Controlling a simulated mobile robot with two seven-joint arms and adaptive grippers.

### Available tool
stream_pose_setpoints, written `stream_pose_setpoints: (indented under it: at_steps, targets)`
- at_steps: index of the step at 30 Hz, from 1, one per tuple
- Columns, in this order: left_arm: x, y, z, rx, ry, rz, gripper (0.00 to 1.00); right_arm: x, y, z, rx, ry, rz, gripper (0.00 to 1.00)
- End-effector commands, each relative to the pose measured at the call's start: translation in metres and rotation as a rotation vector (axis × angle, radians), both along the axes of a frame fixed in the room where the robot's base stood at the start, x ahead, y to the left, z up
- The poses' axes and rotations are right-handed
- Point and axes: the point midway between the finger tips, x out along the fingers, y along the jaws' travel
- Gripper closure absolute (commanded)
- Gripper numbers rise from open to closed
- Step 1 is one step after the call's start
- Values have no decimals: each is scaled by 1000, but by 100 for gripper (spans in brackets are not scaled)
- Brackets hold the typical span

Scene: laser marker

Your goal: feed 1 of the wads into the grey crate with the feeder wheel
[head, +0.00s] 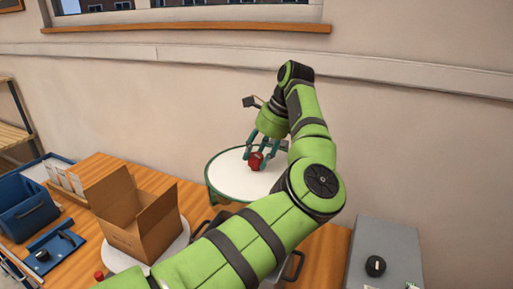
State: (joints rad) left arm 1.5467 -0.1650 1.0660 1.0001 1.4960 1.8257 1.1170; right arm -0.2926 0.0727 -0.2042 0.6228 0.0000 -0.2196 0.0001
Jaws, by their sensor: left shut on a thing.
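My left gripper (257,155) reaches down over a white round disc with a green rim (225,180). It is shut on a small red thing (256,162) at the disc's far side; I cannot tell whether this is a wad or a knob. A grey box with a black dial (400,238) stands at the lower right. I cannot tell whether the disc or this dial is the feeder wheel. I cannot make out the grey crate for sure; my left arm hides much of the middle of the table. My right gripper is out of view.
An open cardboard box (135,225) stands on a white round plate at the left front. A blue bin (27,210) and a blue tray (52,252) lie further left. Dark handle-like parts (296,266) show beside my arm. The wall rises close behind the disc.

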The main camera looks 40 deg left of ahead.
Motion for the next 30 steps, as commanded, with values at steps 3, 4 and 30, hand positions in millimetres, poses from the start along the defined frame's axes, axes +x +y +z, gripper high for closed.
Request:
stream_pose_setpoints:
  at_steps: [3,4,30]
  targets:
    - [1,2,6,10,-8,69,100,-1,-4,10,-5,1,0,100]
    - [0,2,6,10,-7,86,100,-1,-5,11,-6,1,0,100]
    - [0,2,3,13,-10,218,45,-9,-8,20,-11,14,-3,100]
